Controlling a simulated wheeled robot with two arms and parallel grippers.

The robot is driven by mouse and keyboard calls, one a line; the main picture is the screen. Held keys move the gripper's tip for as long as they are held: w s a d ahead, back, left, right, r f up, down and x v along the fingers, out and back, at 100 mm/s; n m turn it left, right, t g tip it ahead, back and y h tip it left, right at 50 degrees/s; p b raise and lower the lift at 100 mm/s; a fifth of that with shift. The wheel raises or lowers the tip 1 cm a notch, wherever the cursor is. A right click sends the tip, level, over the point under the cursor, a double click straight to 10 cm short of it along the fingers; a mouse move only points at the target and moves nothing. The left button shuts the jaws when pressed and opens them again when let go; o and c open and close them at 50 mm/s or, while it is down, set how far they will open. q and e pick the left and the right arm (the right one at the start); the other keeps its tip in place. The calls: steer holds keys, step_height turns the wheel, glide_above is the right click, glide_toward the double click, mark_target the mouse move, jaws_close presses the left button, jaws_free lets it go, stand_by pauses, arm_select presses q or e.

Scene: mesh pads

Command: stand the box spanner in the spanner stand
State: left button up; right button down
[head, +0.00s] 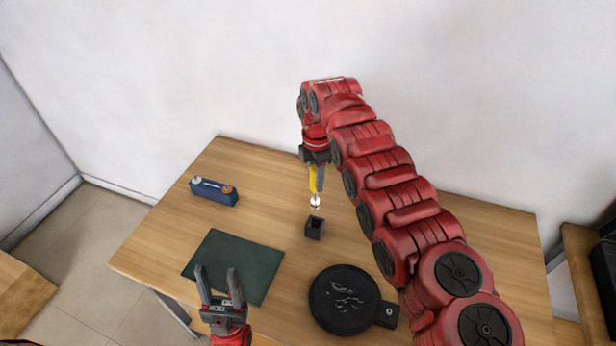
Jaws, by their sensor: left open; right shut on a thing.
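The box spanner (315,200), with a yellow upper part and a shiny silver lower end, hangs roughly upright from my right gripper (317,165). My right gripper is shut on its top and points down. The spanner stand (315,231) looks to be the small black square open-topped block on the table. The spanner's lower end shows just above the stand in the picture, apart from it; I cannot tell the exact gap or alignment. My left gripper (220,287) is open and empty, in front of the green mat.
A dark green mat (245,256) lies left of the stand. A blue block (213,194) with small metal and orange parts sits at the far left of the wooden table (265,175). A round black dish (325,318) lies front right. My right arm covers much of the table's right side.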

steer(key=shift+s+d, duration=0.1)
steer(key=shift+s, duration=0.05)
steer(key=shift+f+b, duration=0.2)
steer(key=shift+b, duration=0.4)
steer(key=shift+f+b, duration=0.4)
steer(key=shift+f, duration=0.25)
steer(key=shift+f+b, duration=0.75)
steer(key=shift+f, duration=0.55)
